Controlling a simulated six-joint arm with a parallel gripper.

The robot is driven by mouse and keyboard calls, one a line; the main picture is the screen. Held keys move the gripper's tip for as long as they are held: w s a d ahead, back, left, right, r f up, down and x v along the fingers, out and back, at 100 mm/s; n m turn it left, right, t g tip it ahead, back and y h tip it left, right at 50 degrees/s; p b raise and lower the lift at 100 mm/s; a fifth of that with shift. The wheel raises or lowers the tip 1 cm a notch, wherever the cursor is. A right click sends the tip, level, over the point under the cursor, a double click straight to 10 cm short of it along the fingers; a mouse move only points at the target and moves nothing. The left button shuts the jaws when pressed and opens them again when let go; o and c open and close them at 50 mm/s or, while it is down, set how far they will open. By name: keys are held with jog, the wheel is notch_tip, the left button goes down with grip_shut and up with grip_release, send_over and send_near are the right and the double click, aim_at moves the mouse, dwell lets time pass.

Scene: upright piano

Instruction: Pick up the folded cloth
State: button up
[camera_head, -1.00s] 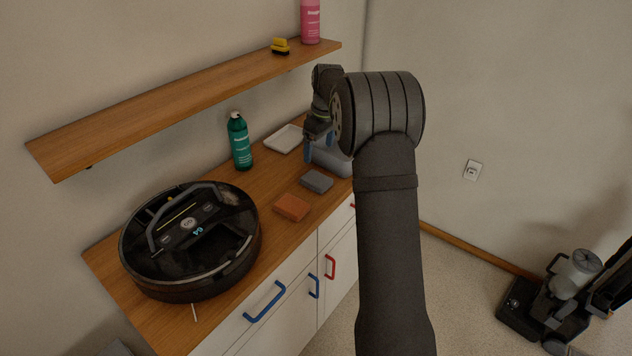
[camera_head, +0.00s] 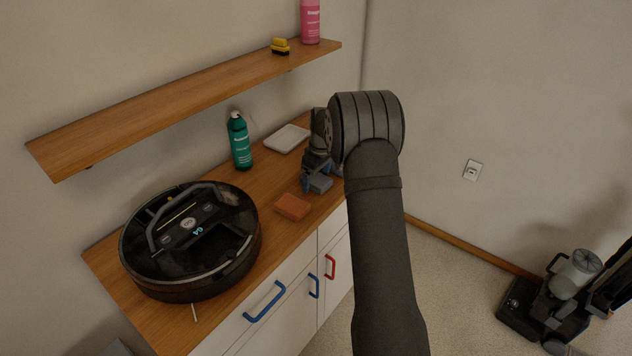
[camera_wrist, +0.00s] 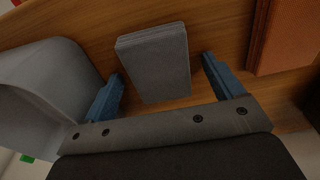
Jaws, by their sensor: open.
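The folded cloth (camera_wrist: 155,62) is a grey, layered slab lying flat on the wooden cabinet top. In the wrist view it lies between the two blue fingers of my gripper (camera_wrist: 163,70), with a gap on each side. My gripper is open and empty. In the head view my gripper (camera_head: 316,179) is down at the cloth (camera_head: 319,185), which it partly hides. How far the fingertips are above the wood I cannot tell.
An orange block (camera_head: 292,206) lies close by; a grey bin (camera_wrist: 40,85) stands on the other side. A white tray (camera_head: 287,138), a green bottle (camera_head: 240,142) and a robot vacuum (camera_head: 190,240) share the cabinet top. A wooden shelf (camera_head: 180,105) hangs above.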

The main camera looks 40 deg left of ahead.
aim_at(315, 177)
jog(key=c, duration=1.1)
jog(key=shift+r, duration=0.15)
jog(key=shift+r, duration=0.55)
notch_tip(315, 177, up, 3)
jog(key=shift+f, duration=0.1)
jog(key=w+d+r, duration=0.1)
jog(key=d+r, duration=0.1)
jog(key=d, duration=0.1)
jog(key=w+d+r, duration=0.1)
jog(key=d+r, duration=0.1)
jog(key=d, duration=0.2)
jog(key=d+r, duration=0.3)
jog(key=d, duration=0.1)
jog(key=shift+w+d, duration=0.2)
jog(key=shift+w, duration=0.2)
jog(key=shift+o, duration=0.6)
